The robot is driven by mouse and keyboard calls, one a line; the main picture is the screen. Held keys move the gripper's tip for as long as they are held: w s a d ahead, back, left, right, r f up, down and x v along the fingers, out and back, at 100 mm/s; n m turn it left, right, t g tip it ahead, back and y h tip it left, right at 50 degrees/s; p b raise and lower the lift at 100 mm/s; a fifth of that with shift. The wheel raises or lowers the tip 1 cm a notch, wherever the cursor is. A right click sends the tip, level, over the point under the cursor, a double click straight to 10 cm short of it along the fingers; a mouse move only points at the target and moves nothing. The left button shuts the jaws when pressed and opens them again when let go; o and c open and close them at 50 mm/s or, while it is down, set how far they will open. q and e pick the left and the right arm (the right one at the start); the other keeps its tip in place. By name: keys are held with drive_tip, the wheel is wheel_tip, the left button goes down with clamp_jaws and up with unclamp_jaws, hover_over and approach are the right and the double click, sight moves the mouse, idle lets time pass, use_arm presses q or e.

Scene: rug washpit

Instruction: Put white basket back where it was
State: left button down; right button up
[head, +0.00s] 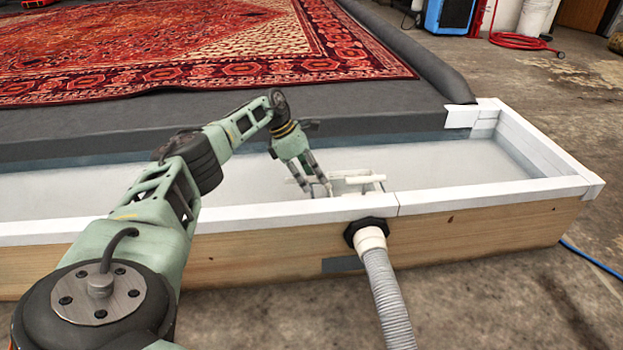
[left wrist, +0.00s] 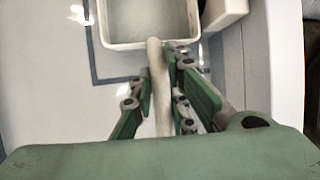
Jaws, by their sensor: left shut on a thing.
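The white basket (head: 366,180) is in the white trough, close to its front wall, near the hose fitting. My left gripper (head: 320,188) reaches down into the trough and is shut on the basket's pale handle. In the left wrist view the handle (left wrist: 158,92) runs between the two fingers of the gripper (left wrist: 160,68), and the open basket (left wrist: 104,28) shows at the top, looking empty inside. The front wall hides the basket's lower part in the head view, so I cannot tell whether it touches the floor. My right gripper is not in view.
A dark outline (left wrist: 92,62) marks the trough floor beside the basket. The trough's white rim (head: 480,192) stands close in front. A grey hose (head: 388,290) joins its wooden front. A red rug (head: 200,50) lies on the grey platform behind. The trough's right end is clear.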

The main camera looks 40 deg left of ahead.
use_arm(q)
drive_tip(key=c, duration=1.7)
unclamp_jaws()
